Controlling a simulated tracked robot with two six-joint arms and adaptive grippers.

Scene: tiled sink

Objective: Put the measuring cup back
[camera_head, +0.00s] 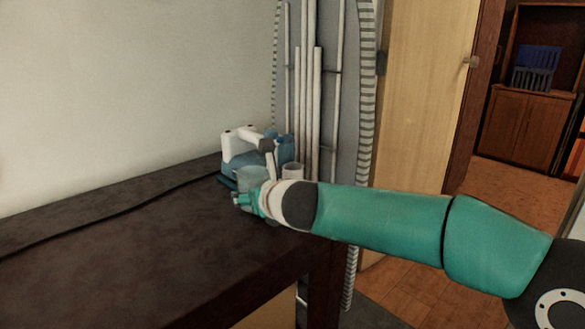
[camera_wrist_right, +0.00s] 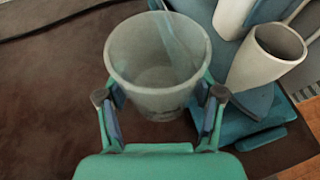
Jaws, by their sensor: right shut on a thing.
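A clear, translucent measuring cup (camera_wrist_right: 158,60) stands upright between the fingers of my right gripper (camera_wrist_right: 160,104) in the right wrist view. The fingers press on its two sides, so the gripper is shut on it. In the head view the cup (camera_head: 252,178) shows at the far right end of the dark counter, with the right gripper (camera_head: 246,198) in front of it. The cup is beside a blue and white item group; I cannot tell whether its base touches the counter. My left gripper is not in view.
A blue holder (camera_wrist_right: 254,108) with a white cylindrical tube (camera_wrist_right: 262,58) is close to the cup's right. A blue and white appliance (camera_head: 250,150) stands behind it. The counter's right edge is near.

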